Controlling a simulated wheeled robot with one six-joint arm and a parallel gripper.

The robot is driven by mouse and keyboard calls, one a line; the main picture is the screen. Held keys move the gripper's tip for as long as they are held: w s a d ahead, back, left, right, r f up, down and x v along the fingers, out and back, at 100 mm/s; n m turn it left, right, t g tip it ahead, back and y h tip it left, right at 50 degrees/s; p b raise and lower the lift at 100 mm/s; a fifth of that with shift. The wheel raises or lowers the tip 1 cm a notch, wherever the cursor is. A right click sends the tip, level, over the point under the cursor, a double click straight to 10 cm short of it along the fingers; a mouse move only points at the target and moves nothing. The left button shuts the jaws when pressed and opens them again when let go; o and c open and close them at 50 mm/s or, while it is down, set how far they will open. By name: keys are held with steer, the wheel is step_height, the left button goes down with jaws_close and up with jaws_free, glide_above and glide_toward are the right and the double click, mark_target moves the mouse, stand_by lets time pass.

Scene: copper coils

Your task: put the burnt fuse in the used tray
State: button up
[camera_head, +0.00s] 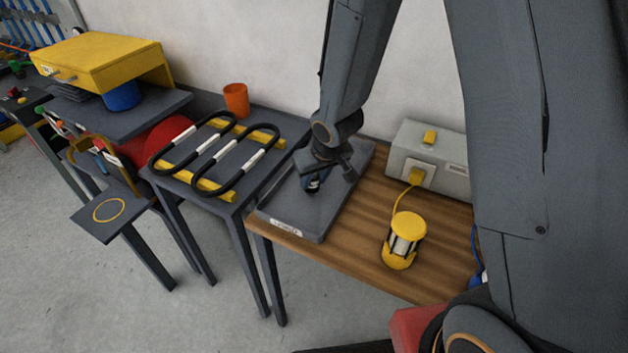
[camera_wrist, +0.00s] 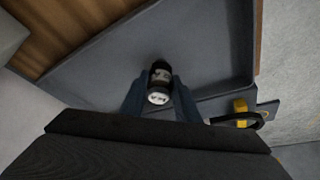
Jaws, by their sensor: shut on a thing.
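In the wrist view, the fuse (camera_wrist: 160,77), a small dark cylinder with a pale marked end, stands between the two fingers of my gripper (camera_wrist: 160,92), which is shut on it. In the head view, my gripper (camera_head: 316,183) is low over the grey labelled tray (camera_head: 294,222), and the fuse is mostly hidden by the fingers. The tray also shows in the wrist view (camera_wrist: 100,72), spread beneath the fuse. I cannot tell whether the fuse touches the tray floor. The tray's label is too small to read surely.
The tray sits on a wooden bench (camera_head: 350,254). Right of it stand a yellow-capped lantern-like device (camera_head: 403,240) with a cable and a grey box (camera_head: 440,165). Left is a dark table (camera_head: 262,135) with black looped coils (camera_head: 215,155) on yellow bars and an orange cup (camera_head: 236,99).

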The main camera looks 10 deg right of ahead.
steer(key=shift+f, duration=0.1)
steer(key=o, duration=1)
steer(key=shift+o, duration=0.2)
steer(key=p+v, duration=0.8)
steer(key=v, duration=0.4)
steer(key=s+d+r+m+g+h, duration=0.1)
steer(key=s+d+r+m, duration=0.3)
steer(key=s+d+r, duration=0.6)
steer(key=shift+s+d+r+g+h, duration=0.3)
steer(key=shift+s+d, duration=0.35)
steer(key=shift+s, duration=0.25)
